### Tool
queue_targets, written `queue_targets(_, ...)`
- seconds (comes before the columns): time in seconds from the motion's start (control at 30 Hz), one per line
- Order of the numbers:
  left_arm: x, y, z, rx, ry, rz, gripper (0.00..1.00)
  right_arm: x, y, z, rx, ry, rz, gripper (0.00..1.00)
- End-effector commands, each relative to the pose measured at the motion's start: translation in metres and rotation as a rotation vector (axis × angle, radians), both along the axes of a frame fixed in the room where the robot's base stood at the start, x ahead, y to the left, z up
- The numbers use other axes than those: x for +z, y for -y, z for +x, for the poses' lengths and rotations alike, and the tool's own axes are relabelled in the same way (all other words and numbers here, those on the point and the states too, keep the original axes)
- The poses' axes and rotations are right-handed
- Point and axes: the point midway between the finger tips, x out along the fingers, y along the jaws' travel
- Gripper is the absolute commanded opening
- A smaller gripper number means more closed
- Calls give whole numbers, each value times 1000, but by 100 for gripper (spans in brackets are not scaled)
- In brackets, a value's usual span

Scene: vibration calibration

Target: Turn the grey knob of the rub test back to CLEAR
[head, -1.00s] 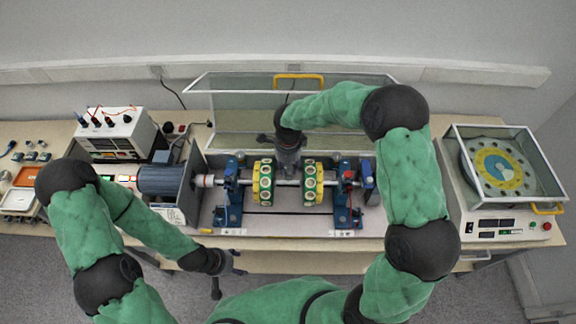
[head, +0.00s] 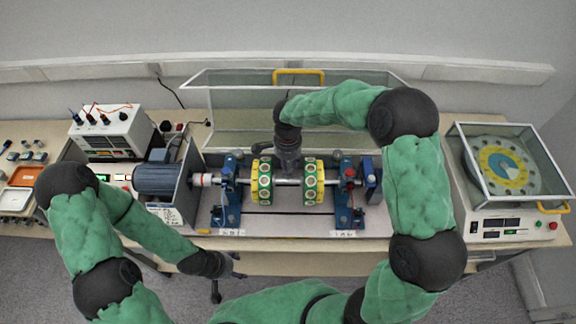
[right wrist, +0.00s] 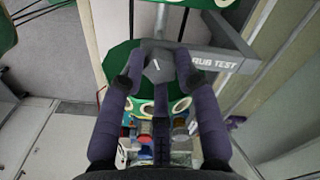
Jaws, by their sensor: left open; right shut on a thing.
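The grey knob (right wrist: 157,69) of the rub test shows in the right wrist view. It has a short white mark on its face, slightly tilted. A grey bar beside it carries the words RUB TEST (right wrist: 214,63). My right gripper (right wrist: 156,80) is shut on the knob, one finger on each side. No CLEAR marking is readable. My left gripper (head: 226,268) is open and empty in front of the bench edge.
Two green and yellow discs (head: 262,180) sit on the shaft between blue bearing stands (head: 343,192). A blue motor (head: 158,179) stands left. A clear cover with a yellow handle (head: 298,72) is raised behind. A balancing unit (head: 503,166) stands right.

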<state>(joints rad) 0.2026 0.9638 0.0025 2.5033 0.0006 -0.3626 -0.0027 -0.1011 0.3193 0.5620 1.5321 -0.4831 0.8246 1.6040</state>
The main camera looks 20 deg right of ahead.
Motion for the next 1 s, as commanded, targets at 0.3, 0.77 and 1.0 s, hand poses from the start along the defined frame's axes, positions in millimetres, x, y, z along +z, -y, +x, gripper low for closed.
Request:
queue_targets(0.3,-9,0,0,0,0,0,62,-2,-1,-1,302,-1,1,0)
queue_targets(0.77,-12,0,0,0,0,0,62,-1,-1,-2,739,-2,1,0)
queue_targets(1.0,-11,0,0,0,0,0,62,-1,0,-2,967,-3,2,0)
